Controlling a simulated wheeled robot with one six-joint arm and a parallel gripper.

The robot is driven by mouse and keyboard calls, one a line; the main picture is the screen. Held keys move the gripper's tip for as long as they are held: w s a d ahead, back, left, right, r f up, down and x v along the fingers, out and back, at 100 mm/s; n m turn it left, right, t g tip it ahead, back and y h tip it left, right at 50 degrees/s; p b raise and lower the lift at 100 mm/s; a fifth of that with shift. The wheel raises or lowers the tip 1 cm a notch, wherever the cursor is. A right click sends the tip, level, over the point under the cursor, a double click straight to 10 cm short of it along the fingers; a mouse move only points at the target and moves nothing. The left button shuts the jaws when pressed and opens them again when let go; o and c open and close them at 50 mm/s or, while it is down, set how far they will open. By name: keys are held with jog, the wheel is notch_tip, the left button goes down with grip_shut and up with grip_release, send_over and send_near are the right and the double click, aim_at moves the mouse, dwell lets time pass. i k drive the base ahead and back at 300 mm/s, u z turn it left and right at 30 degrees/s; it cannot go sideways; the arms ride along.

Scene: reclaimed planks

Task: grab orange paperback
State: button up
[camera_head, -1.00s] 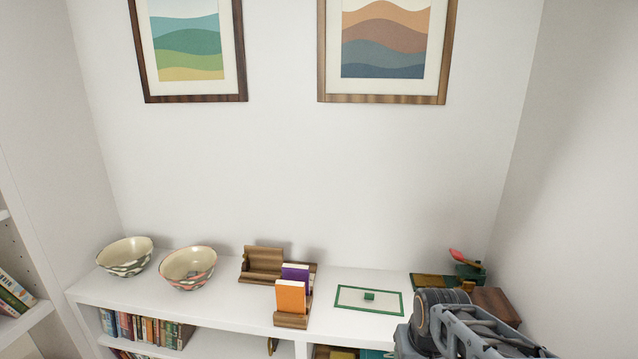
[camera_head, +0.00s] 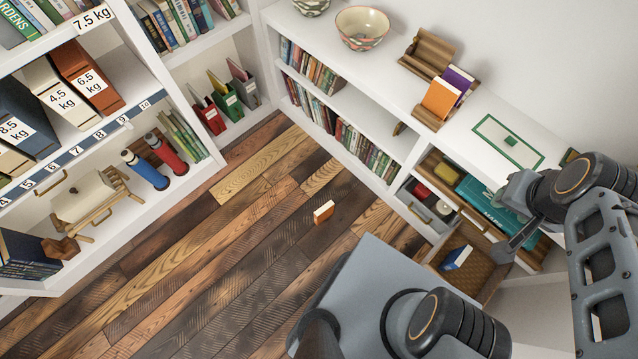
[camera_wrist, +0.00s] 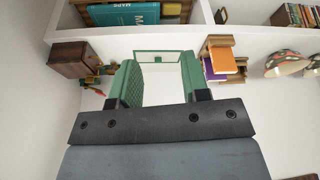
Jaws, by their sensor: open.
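The orange paperback (camera_head: 440,97) leans in a wooden holder (camera_head: 427,119) on top of the white shelf unit, in front of a purple book (camera_head: 458,80). In the wrist view the orange paperback (camera_wrist: 224,63) shows to the right of my gripper, with the purple book (camera_wrist: 214,73) beside it. My gripper (camera_wrist: 155,72) is open, its green-padded fingers apart with nothing between them. It is clear of the paperback.
A green-bordered mat (camera_head: 508,141) lies right of the holder, and a patterned bowl (camera_head: 362,28) stands left of it. An open drawer (camera_head: 487,272) holding a blue book (camera_head: 456,258) juts out below. Much of the plank floor is clear.

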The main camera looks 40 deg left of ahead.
aim_at(325, 211)
jog(key=u, duration=1.5)
jog(key=k, duration=0.15)
jog(key=u, duration=1.25)
jog(key=i, duration=0.5)
